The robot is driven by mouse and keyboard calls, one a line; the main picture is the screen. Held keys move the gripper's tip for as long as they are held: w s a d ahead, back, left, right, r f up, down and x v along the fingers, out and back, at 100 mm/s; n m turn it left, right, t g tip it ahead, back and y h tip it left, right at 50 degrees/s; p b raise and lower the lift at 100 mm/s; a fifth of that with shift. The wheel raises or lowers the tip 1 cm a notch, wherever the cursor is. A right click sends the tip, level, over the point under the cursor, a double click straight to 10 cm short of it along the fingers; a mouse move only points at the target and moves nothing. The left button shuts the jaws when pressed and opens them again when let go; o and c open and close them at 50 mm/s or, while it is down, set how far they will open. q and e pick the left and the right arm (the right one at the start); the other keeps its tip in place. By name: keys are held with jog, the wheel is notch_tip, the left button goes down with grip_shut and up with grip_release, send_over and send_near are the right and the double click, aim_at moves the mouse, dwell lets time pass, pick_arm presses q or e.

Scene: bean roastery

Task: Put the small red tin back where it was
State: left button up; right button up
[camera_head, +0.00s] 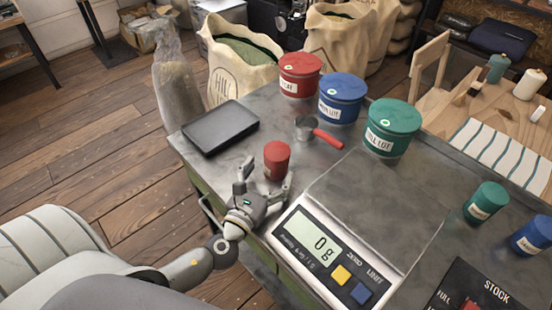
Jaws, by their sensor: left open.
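The small red tin (277,161) stands upright on the grey metal table, left of the scale. My left gripper (262,182) is open just in front of the tin. One finger is at the tin's left and the other at its lower right; I cannot tell whether they touch it. The tin's lower part is partly hidden by the gripper. A small green tin (487,201) and a small blue tin (533,237) stand at the right. My right gripper is not in view.
The scale (318,245) reads 0 g, its plate empty. A black tray (222,128) and a red-handled scoop (318,134) lie behind the tin. Large red (299,75), blue (342,98) and green (391,128) tins line the back. A stock panel (480,295) is at the front right.

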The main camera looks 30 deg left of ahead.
pick_arm(q)
jog(key=shift+w+r, duration=0.15)
jog(key=shift+w, duration=0.25)
jog(key=w, duration=0.1)
jog(key=w+p, duration=0.1)
jog(key=w, duration=0.2)
jog(key=shift+w+a+f, duration=0.15)
jog(key=shift+f, duration=0.1)
jog(key=c, duration=1.3)
jog(key=shift+r, duration=0.1)
jog(key=shift+c, duration=0.2)
